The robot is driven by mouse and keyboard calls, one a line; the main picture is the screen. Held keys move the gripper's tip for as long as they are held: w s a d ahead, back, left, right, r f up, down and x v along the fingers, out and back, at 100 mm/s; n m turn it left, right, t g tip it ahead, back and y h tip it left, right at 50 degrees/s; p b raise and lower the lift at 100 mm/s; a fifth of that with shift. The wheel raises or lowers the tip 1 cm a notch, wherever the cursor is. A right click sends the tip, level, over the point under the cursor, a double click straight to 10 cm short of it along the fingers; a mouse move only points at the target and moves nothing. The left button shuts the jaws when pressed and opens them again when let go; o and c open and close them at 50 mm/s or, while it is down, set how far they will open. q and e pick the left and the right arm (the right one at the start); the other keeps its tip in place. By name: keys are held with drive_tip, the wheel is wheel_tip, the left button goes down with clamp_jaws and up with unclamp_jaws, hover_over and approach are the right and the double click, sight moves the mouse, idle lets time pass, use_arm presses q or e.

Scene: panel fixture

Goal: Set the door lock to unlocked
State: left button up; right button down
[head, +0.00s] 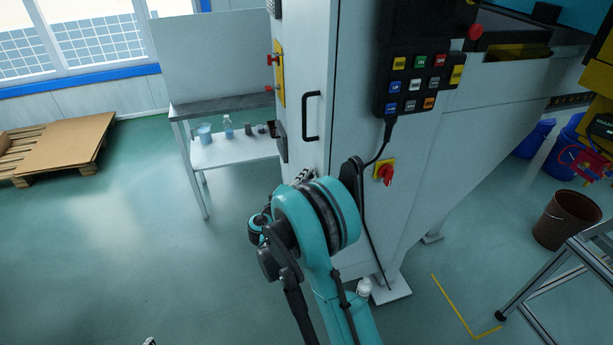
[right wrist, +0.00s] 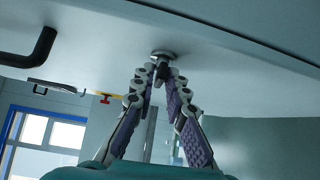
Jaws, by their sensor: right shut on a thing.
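The door lock (right wrist: 161,54) is a small round metal piece on the light grey cabinet door, at the top middle of the right wrist view. My right gripper (right wrist: 160,73) is shut on the lock's small turning part, its two fingertips meeting just below the round plate. The exact angle of that part is hard to tell. In the head view my right gripper (head: 302,176) is at the cabinet door below the black handle, partly behind my teal wrist, and I cannot make out the lock there. A small tip at the bottom edge may be my left gripper (head: 150,341).
The black door handle (head: 311,116) is just above my right gripper. A button panel (head: 418,82) with a hanging cable and a red rotary switch (head: 386,173) are to the right. A side table (head: 236,150) with small bottles stands left.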

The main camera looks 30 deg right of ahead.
drive_tip(key=shift+w+d+r+n+g+y+p, duration=0.1)
drive_tip(key=shift+w+r+n+g+y+p, duration=0.1)
drive_tip(key=shift+n+g+y+p, duration=1.2)
drive_tip(key=shift+w+a+r+n+g+y+p, duration=0.15)
drive_tip(key=shift+n+g+y+p, duration=0.5)
drive_tip(key=shift+n+g+p, duration=1.1)
drive_tip(key=shift+w+d+r+n+g+y+p, duration=0.2)
drive_tip(key=shift+n+g+y+p, duration=0.85)
drive_tip(key=shift+g+p, duration=1)
drive_tip(key=shift+g+b, duration=0.35)
drive_tip(key=shift+g, duration=0.15)
drive_tip(key=c, duration=1.7)
unclamp_jaws()
drive_tip(key=v, duration=1.2)
drive_tip(key=shift+s, duration=0.1)
